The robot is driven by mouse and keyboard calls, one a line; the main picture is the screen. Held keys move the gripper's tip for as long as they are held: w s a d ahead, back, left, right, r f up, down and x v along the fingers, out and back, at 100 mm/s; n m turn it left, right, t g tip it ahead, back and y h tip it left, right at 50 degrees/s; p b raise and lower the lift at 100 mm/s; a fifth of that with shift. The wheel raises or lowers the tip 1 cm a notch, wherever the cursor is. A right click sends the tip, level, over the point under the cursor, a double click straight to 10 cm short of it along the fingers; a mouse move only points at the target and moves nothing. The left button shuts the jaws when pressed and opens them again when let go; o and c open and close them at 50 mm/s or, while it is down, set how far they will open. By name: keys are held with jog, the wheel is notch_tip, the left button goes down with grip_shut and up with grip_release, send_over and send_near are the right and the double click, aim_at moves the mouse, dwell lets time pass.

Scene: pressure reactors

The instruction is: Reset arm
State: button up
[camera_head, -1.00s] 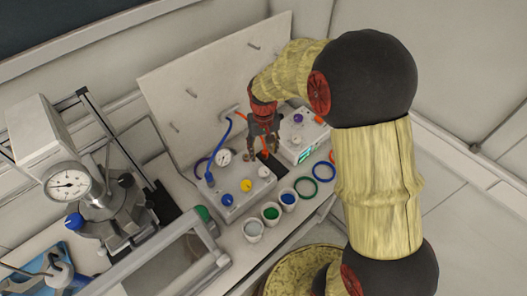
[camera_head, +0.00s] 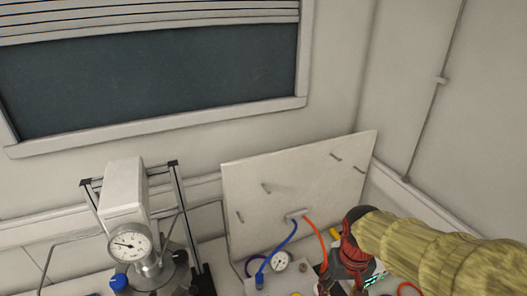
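My arm (camera_head: 430,258) comes in from the right edge at the bottom right. Its red and dark wrist points down, and my gripper (camera_head: 340,287) is at the bottom edge, partly cut off by the frame. Whether its fingers are open or shut does not show. Nothing held in it can be made out. It is in front of the control boxes, to the right of the small round gauge (camera_head: 281,261).
A white board (camera_head: 285,190) with several pegs leans at the back, with a blue hose (camera_head: 284,247) and an orange hose (camera_head: 317,238) before it. A reactor with a dial gauge (camera_head: 130,244) stands at the left. A dark window (camera_head: 150,75) is above.

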jog(key=s+r+t+b, duration=0.5)
jog(key=s+r, duration=0.2)
jog(key=s, duration=0.2)
jog(key=shift+a+b, duration=0.15)
jog(key=shift+b, duration=0.2)
jog(key=shift+s, duration=0.1)
dwell(0.3)
